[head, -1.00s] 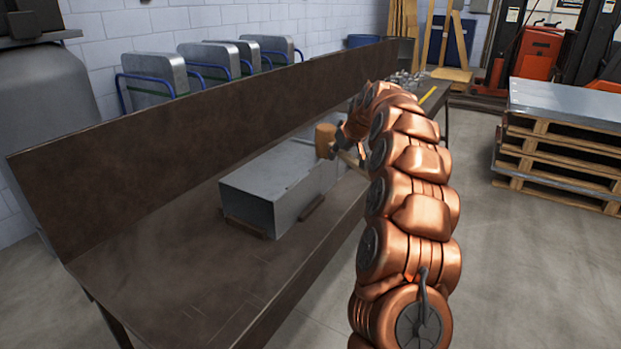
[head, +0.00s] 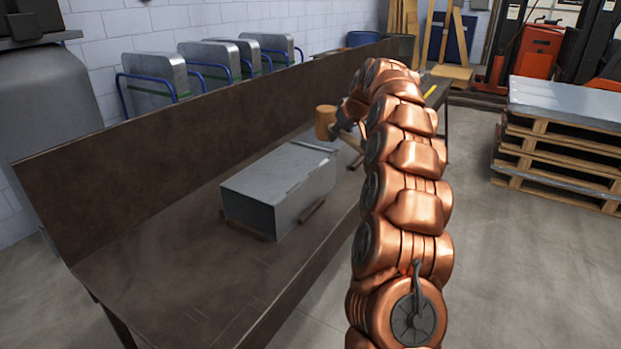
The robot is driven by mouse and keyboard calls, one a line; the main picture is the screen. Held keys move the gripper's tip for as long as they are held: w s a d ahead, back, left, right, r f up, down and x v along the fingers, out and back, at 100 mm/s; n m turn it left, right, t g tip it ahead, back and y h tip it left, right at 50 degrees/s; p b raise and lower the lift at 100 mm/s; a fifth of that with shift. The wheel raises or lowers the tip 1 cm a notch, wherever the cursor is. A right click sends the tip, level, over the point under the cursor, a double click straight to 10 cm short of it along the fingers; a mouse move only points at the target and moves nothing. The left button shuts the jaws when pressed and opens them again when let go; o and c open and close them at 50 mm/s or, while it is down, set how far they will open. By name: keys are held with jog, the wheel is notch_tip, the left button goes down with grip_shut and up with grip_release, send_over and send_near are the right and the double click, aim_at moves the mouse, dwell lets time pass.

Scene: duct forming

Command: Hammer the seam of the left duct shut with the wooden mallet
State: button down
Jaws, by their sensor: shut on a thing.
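A grey sheet-metal duct (head: 285,185) lies on the brown workbench, resting on low wooden blocks. A raised strip of the seam (head: 313,145) shows at its far end. The wooden mallet (head: 325,122) is held with its head above and beyond the duct's far end, apart from it. My gripper (head: 345,122) is shut on the mallet's handle, which slants down to the right. The arm partly hides the gripper and the handle. I see just one duct on the bench.
The workbench (head: 150,240) has a tall back panel (head: 190,125) behind the duct. Its near-left surface is clear. Wooden pallets with metal sheets (head: 560,105) stand on the floor at right. A yellow item (head: 430,91) lies at the bench's far end.

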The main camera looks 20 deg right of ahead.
notch_tip(320, 180, down, 8)
jog(key=b, duration=0.4)
notch_tip(320, 180, up, 9)
jog(key=p, duration=0.4)
jog(key=shift+r+p, duration=0.2)
jog(key=shift+p, duration=0.15)
jog(key=shift+f, duration=0.1)
jog(key=shift+s+a+f+b, duration=0.25)
jog(key=shift+a+b, duration=0.1)
jog(key=shift+b, duration=0.2)
jog(key=s+a+b, duration=0.7)
jog(key=s+a, duration=0.4)
jog(key=a, duration=0.5)
jog(key=shift+r, duration=0.15)
jog(key=shift+a, duration=0.1)
